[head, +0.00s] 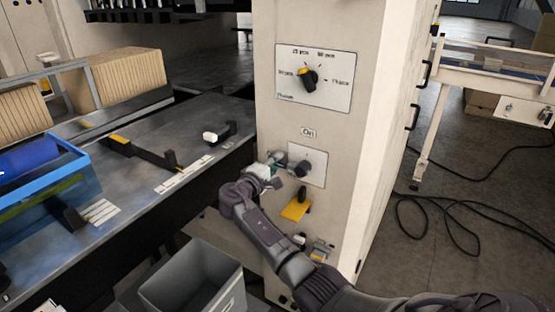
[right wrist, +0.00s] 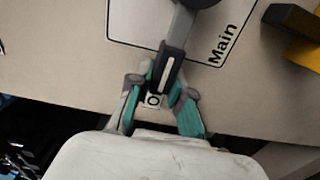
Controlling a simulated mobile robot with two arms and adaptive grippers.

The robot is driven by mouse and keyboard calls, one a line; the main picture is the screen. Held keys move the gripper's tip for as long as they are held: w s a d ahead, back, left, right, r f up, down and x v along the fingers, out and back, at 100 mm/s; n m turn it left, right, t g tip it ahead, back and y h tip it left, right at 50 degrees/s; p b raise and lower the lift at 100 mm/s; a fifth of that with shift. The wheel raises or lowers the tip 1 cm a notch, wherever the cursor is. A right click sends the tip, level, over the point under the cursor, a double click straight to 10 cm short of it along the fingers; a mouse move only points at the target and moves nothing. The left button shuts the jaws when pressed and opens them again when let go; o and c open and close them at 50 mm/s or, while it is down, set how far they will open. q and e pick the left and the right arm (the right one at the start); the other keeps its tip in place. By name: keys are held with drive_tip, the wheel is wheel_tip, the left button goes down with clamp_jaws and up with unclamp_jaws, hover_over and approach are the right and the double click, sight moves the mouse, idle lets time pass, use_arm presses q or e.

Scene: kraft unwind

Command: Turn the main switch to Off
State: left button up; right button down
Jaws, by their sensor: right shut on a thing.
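The main switch (head: 302,168) sits on a white plate on the cream cabinet's front, below an "On" label (head: 308,132). Its handle points left in the head view. In the right wrist view the dark handle (right wrist: 176,50) with a white line runs down from the plate marked "Main" (right wrist: 222,44). My right gripper (head: 272,166) is shut on the handle's end, its teal-padded fingers (right wrist: 156,98) on either side. A small label starting with "O" (right wrist: 153,101) shows between the fingers, at the handle's tip; the rest is hidden. My left gripper is not in view.
A rotary selector (head: 307,79) is higher on the cabinet. A yellow-based part (head: 296,210) juts out below the switch. A dark table (head: 120,190) with a blue crate (head: 85,188) is at left, and a grey bin (head: 190,280) stands below. Cables lie on the floor at right.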

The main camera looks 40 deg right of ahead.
drive_tip(key=shift+f+n, duration=0.3)
drive_tip(key=shift+n, duration=0.1)
drive_tip(key=c, duration=1)
unclamp_jaws()
drive_tip(key=shift+c, duration=0.2)
drive_tip(key=shift+a, duration=0.2)
drive_tip(key=v, duration=1.1)
drive_tip(key=shift+s+a, duration=0.15)
drive_tip(key=shift+a, duration=0.25)
